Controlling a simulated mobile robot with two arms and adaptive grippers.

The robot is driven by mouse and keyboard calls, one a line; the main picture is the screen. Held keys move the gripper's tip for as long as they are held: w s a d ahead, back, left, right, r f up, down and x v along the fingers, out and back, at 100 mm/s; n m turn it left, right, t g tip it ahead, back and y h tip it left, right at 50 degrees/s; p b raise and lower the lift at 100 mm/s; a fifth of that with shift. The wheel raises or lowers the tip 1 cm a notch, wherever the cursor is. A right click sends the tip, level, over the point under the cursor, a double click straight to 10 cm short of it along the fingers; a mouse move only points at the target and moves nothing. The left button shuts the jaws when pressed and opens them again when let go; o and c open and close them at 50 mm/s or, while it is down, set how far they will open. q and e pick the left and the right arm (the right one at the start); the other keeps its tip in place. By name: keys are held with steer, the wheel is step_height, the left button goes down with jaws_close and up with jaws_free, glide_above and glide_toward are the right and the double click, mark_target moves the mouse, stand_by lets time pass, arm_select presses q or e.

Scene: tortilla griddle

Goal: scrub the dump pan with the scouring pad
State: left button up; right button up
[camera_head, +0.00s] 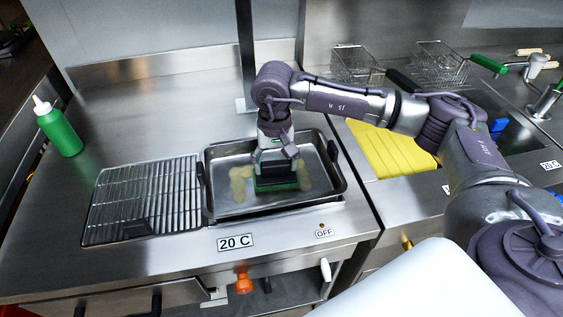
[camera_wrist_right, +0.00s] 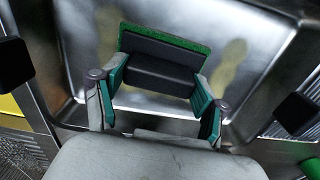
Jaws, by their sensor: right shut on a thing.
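The dump pan (camera_head: 220,208) is a dark-rimmed metal tray with a handle at each side, set on the steel counter. Yellowish stains (camera_head: 240,178) lie on its floor, left and right of the pad. The scouring pad (camera_head: 270,188) is green with a black holder on top. It is low inside the pan, apparently at its floor. My right gripper (camera_head: 278,158) is above it, shut on the black holder. The right wrist view shows its fingers (camera_wrist_right: 155,100) on both sides of the holder, with the green pad (camera_wrist_right: 165,42) beyond. My left gripper is not in view.
A wire rack (camera_head: 145,200) lies directly left of the pan. A green squeeze bottle (camera_head: 58,130) stands at the back left. A yellow ridged tray (camera_head: 392,152) and fryer baskets (camera_head: 440,62) are to the right. The counter behind the rack is clear.

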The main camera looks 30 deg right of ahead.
mark_target(259, 177)
steer(key=shift+f, duration=0.1)
steer(key=shift+w+a+b, duration=0.25)
steer(key=shift+a+b, duration=0.05)
steer(key=shift+a, duration=0.7)
steer(key=shift+w+a+b, duration=0.25)
steer(key=shift+a, duration=0.7)
steer(key=shift+w+a, duration=0.15)
steer(key=shift+a, duration=0.35)
steer(key=shift+a, duration=0.15)
steer(key=shift+w+a+b, duration=0.25)
steer(key=shift+a, duration=0.4)
steer(key=shift+w+a+b, duration=0.2)
steer(key=shift+a, duration=0.45)
steer(key=shift+s+d+b, duration=0.25)
steer(key=shift+d, duration=0.55)
steer(key=shift+s+d+b, duration=0.25)
steer(key=shift+s+d, duration=0.05)
steer(key=shift+d, duration=0.55)
steer(key=shift+s+d+b, duration=0.25)
steer(key=shift+d, duration=0.55)
steer(key=shift+f, duration=0.1)
